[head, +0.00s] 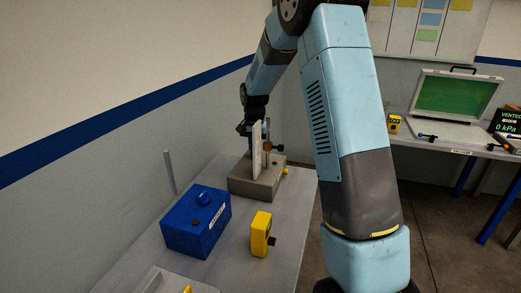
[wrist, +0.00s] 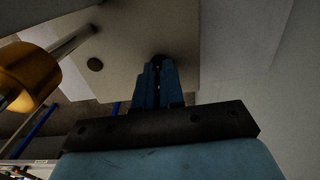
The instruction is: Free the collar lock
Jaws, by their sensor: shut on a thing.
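My gripper (head: 244,128) is at the far end of the table, beside a thin upright white plate (head: 256,150). In the wrist view its blue fingers (wrist: 158,70) are close together on a small dark part at the pale plate (wrist: 120,35); the fingers mostly hide that part. A brass collar (head: 267,146) sits on an upright rod just right of the plate. It also shows in the wrist view as a gold cylinder (wrist: 28,75) on a metal rod, apart from my fingers. The plate and rod stand on a grey block (head: 250,187). I cannot make out the lock itself.
A blue box (head: 196,225) with a round knob and a yellow device (head: 261,234) stand nearer on the grey table (head: 228,268). A thin post (head: 169,172) rises at the table's left edge. A second bench (head: 453,148) at right carries an open case (head: 455,100) and a display.

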